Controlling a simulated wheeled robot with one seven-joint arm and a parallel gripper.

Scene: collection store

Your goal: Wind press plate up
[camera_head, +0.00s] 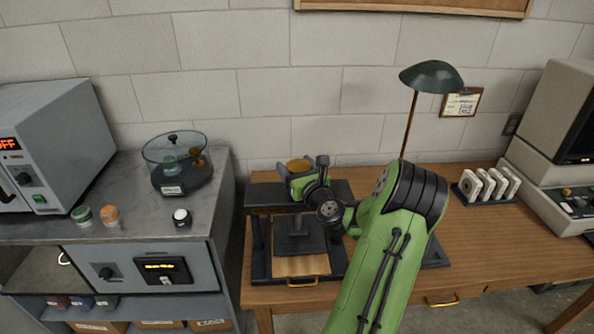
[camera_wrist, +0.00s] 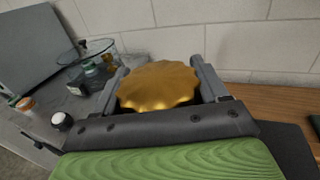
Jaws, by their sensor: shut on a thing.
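The press is a dark frame (camera_head: 259,250) on the wooden desk. Its dark press plate (camera_head: 299,237) hangs inside the frame, over a wooden board (camera_head: 301,265) at the bottom. A brass scalloped handwheel (camera_head: 298,165) sits on top of the press; it also shows in the wrist view (camera_wrist: 158,86). My gripper (camera_head: 305,170) is at the top of the press, with its two grey fingers (camera_wrist: 160,85) on either side of the handwheel, shut on it.
A grey cabinet (camera_head: 225,215) stands left of the desk, bearing a glass-covered container (camera_head: 178,160) and small jars (camera_head: 109,215). A green lamp (camera_head: 431,77) stands behind my arm. A rack of white pieces (camera_head: 486,186) and a beige computer (camera_head: 550,150) are at the right. The desk's middle right is clear.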

